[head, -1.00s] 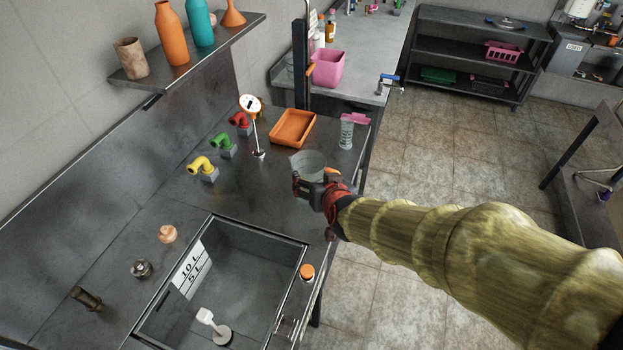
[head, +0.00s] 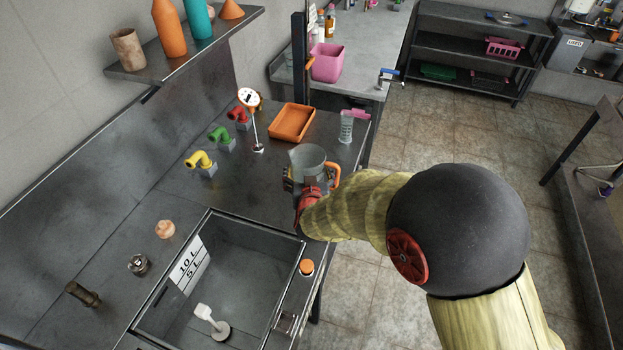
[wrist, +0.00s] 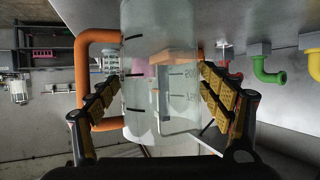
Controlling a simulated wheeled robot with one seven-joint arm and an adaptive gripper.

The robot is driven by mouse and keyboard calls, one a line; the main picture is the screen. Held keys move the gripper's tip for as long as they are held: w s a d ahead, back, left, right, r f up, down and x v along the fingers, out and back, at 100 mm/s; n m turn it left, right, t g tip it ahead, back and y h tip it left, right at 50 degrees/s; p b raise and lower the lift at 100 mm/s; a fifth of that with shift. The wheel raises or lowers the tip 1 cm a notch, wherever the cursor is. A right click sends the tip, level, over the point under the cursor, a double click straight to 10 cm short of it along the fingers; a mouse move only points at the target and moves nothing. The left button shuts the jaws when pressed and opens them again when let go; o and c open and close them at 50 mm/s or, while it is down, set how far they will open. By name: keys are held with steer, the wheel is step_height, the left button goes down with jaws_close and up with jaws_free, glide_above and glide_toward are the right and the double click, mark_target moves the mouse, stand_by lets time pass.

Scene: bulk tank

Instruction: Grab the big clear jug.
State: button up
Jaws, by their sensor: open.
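The big clear jug (head: 308,158) stands on the metal counter in the head view, with an orange handle (head: 333,176) on its right side. In the wrist view the clear jug (wrist: 160,75) fills the middle, with graduation marks on its wall and the orange handle (wrist: 84,75) to the left. My gripper (head: 308,183) is at the near side of the jug in the head view. In the wrist view my gripper (wrist: 160,95) is open, with one finger on each side of the jug body. The left finger overlaps the handle in the picture. I cannot tell whether either finger touches.
A dial on a stem (head: 252,115) and red, green and yellow taps (head: 200,162) stand left. The sink (head: 235,270) lies in front.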

steer(key=shift+w+f, duration=0.25)
steer(key=shift+w, duration=0.35)
steer(key=shift+c, duration=0.3)
steer(key=c, duration=1)
steer(key=shift+o, duration=0.2)
steer(key=shift+r, duration=0.15)
